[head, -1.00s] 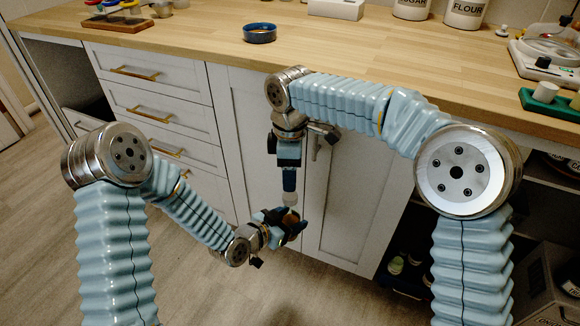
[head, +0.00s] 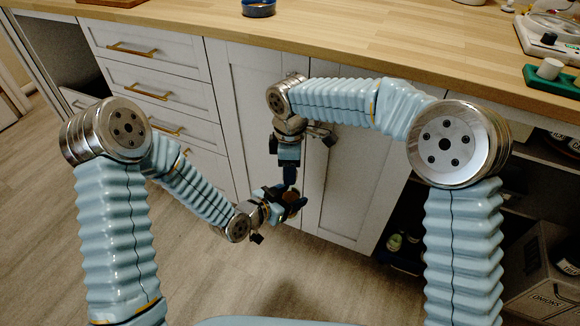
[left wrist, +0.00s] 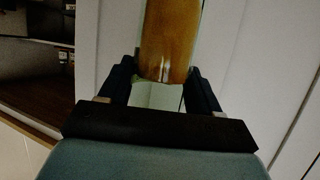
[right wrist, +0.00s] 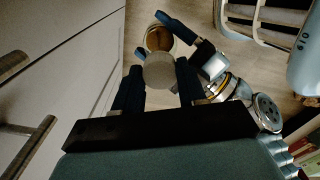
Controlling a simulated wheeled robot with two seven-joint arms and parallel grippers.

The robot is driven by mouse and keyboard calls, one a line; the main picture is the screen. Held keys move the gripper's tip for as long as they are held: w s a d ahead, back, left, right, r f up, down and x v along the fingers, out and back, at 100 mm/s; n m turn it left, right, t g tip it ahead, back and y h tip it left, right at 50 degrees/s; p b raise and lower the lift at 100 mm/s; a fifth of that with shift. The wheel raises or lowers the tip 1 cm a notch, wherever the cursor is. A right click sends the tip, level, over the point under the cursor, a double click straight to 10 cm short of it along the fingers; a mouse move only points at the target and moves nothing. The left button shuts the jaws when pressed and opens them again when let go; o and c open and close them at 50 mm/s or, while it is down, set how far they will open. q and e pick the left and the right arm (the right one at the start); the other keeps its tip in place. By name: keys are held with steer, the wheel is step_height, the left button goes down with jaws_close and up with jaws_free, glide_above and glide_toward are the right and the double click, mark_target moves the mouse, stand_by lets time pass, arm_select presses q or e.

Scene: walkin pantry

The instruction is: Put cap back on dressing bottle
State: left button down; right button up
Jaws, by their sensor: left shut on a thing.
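The dressing bottle, with amber contents, is between the fingers of my left gripper (head: 287,197). It fills the upper middle of the left wrist view (left wrist: 168,40), and part of it shows in the right wrist view (right wrist: 158,36). My left gripper is shut on it. The pale round cap (right wrist: 159,71) is between the fingertips of my right gripper (right wrist: 160,85), which looks shut on it. In the head view my right gripper (head: 290,180) points down just above the left one. The cap partly covers the bottle in the right wrist view; I cannot tell whether they touch.
Both grippers are in front of the white cabinet doors (head: 345,200), below the wooden counter (head: 330,50). A blue bowl (head: 258,8) and a green tray (head: 552,82) are on the counter. Open shelves and a box (head: 550,285) are at the right. The floor (head: 230,280) below is clear.

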steer(key=c, duration=0.7)
steer(key=shift+o, duration=0.2)
steer(key=m, duration=0.8)
steer(key=o, duration=1.2)
steer(key=shift+c, duration=0.2)
steer(key=shift+r, duration=0.1)
steer(key=shift+r, duration=2.15)
steer(key=shift+r, duration=0.1)
steer(key=shift+c, duration=0.3)
